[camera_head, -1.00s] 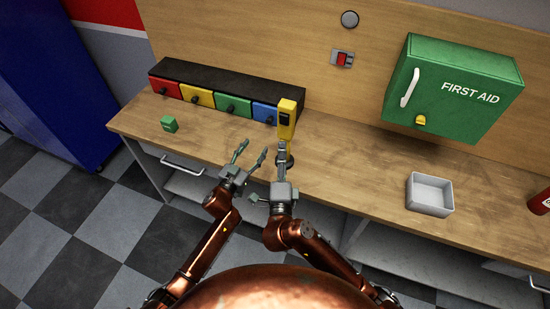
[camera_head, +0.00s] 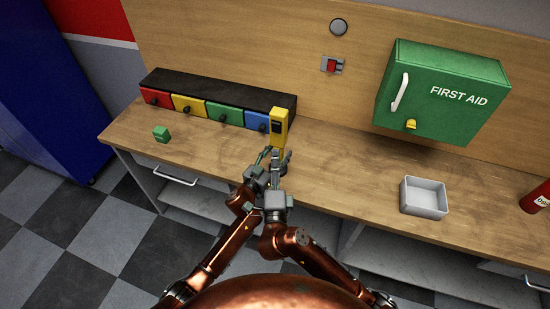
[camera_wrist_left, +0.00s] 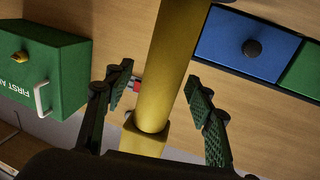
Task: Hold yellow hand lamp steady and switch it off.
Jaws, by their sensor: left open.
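The yellow hand lamp (camera_head: 279,122) stands upright on the workbench in the head view, in front of the blue drawer. A dark panel shows on its upper front; whether it is lit I cannot tell. My left gripper (camera_head: 269,155) is open at the lamp's lower part. In the left wrist view the lamp's yellow shaft (camera_wrist_left: 166,60) runs between the two open fingers (camera_wrist_left: 160,98), with gaps on both sides. My right gripper (camera_head: 279,160) is close beside the left one, in front of the lamp. The grippers overlap there and hide the lamp's foot, and the right jaws are unclear.
A row of coloured drawers (camera_head: 207,112) stands behind the lamp, and a small green block (camera_head: 161,134) lies left. A red switch (camera_head: 332,66) and a green first-aid box (camera_head: 440,97) are on the back panel. A white tray (camera_head: 423,198) stands right. The bench between is clear.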

